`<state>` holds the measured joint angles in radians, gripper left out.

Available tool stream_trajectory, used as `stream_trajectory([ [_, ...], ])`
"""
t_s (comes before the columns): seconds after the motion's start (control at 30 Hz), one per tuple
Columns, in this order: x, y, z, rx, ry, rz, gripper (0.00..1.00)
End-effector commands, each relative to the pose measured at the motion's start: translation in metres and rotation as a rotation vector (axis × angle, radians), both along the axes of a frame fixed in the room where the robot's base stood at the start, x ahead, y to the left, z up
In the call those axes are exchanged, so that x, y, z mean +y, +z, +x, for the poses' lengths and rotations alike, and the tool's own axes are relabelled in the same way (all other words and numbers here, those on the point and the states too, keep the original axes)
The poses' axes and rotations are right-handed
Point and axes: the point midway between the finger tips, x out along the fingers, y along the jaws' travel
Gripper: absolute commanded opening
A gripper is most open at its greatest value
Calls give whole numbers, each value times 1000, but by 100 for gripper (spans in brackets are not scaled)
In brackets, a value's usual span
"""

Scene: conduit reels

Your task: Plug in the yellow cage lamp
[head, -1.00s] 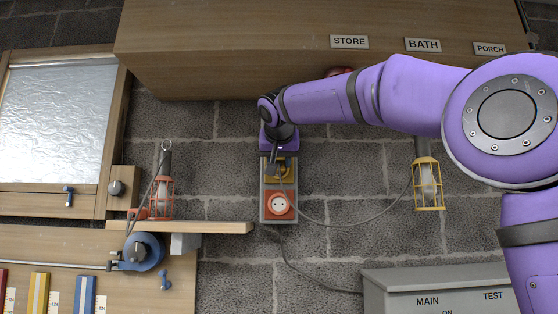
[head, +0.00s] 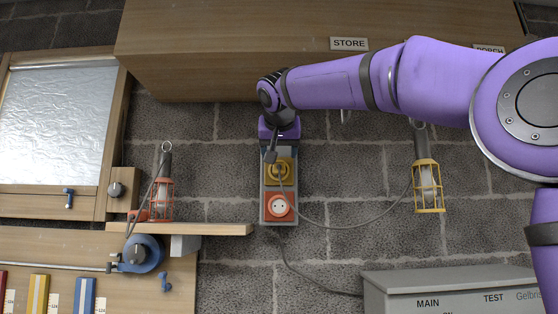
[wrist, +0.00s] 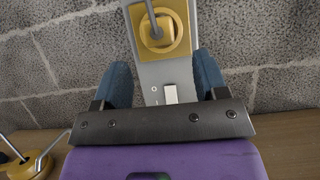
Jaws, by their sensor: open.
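The yellow cage lamp (head: 428,188) hangs on the wall at the right in the head view. Its grey cord sags left to the socket board (head: 264,205). A yellow plug with the cord sits in the upper, yellow socket (head: 279,171), which also shows in the wrist view (wrist: 159,30); it looks seated. My gripper (head: 272,153) is just above that socket, at the board's top. In the wrist view my gripper (wrist: 163,78) is open, its blue fingers on either side of the board near a white switch (wrist: 170,94). It holds nothing; the plug lies beyond the fingertips.
An orange socket (head: 279,206) below is empty. A wooden cabinet (head: 210,60) overhangs above; a grey box (head: 450,285) is below right. A yellow round thing (wrist: 32,164) shows in the wrist view.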

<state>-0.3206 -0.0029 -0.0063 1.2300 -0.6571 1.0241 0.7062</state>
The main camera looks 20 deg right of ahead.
Motion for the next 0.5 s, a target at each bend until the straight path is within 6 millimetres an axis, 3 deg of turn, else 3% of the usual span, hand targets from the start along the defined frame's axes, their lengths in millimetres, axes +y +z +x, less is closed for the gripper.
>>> stream_trajectory([
  [0.2,11,18,-32,-1,2,1,66],
  [0.5,16,27,-49,0,0,0,66],
])
